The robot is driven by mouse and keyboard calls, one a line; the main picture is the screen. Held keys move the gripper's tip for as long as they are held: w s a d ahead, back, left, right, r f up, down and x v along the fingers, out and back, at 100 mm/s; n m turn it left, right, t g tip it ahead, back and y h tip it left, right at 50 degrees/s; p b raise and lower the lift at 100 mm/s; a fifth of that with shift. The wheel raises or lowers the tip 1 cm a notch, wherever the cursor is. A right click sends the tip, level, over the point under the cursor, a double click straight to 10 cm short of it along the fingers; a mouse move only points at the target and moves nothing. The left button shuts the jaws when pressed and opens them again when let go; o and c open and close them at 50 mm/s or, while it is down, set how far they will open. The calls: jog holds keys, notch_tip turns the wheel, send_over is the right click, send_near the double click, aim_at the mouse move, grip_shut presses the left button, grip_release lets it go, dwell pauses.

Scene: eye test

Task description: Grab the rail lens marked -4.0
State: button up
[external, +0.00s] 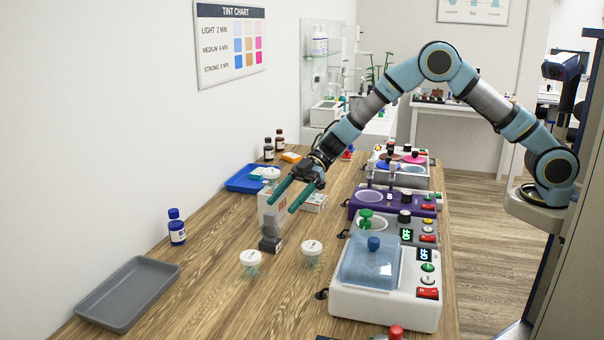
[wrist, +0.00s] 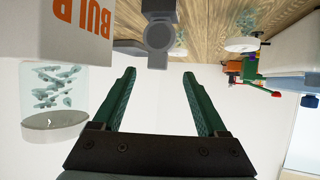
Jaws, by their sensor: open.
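My gripper (external: 281,206) is open and empty, with its two green fingers pointing down and to the left above the table. In the wrist view, its fingers (wrist: 159,73) are spread apart with nothing between them. A small dark grey piece (external: 270,238) stands on the table below the fingers. A grey piece with a round, ring-like part (wrist: 158,38) shows ahead of the fingertips in the wrist view; it looks like a rail lens. No -4.0 marking is readable on it.
A white box (wrist: 80,22) marked BULB stands beside the grey piece. White-lidded jars (external: 250,258) (external: 312,248) stand nearby. A grey tray (external: 128,292), a blue bottle (external: 176,228) and a blue tray (external: 240,182) lie left. Machines (external: 385,300) line the right edge.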

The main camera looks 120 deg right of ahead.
aim_at(269, 214)
jog(key=x, duration=0.1)
jog(key=p+x, duration=0.1)
jog(key=x, duration=0.1)
jog(key=p+x, duration=0.1)
jog(key=x, duration=0.1)
jog(key=shift+w+d+r, duration=0.1)
jog(key=shift+w+r, duration=0.15)
jog(key=shift+r, duration=0.05)
jog(key=shift+w+f+p, duration=0.3)
jog(key=shift+w, duration=0.1)
grip_shut()
dwell(0.8)
